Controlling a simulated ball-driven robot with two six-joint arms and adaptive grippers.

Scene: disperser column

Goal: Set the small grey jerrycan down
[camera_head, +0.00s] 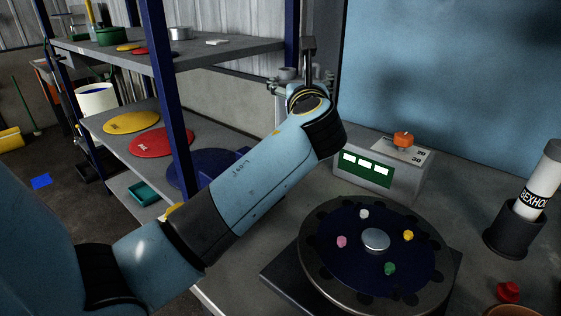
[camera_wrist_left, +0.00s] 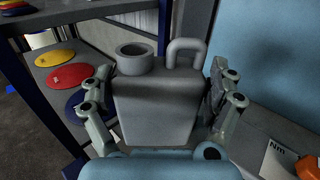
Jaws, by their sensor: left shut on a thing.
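The small grey jerrycan (camera_wrist_left: 155,108) fills the middle of the left wrist view, with its round open neck and looped handle at the top. It looks upright there. My left gripper (camera_wrist_left: 160,92) is shut on it, one finger on each side of the body. In the head view my left arm reaches over the bench toward the shelf, and the gripper (camera_head: 303,84) is mostly hidden behind my wrist. Only a little of the jerrycan (camera_head: 287,73) shows beyond it. Its base is hidden, so I cannot tell whether it touches a surface. My right gripper is not in view.
A shelf rack (camera_head: 230,47) with coloured lids stands left. On the grey bench (camera_head: 462,200) are a torque box (camera_head: 375,180) with an orange knob, a dark round turntable (camera_head: 340,275) with coloured pegs, and a white bottle (camera_head: 541,180) in a black holder.

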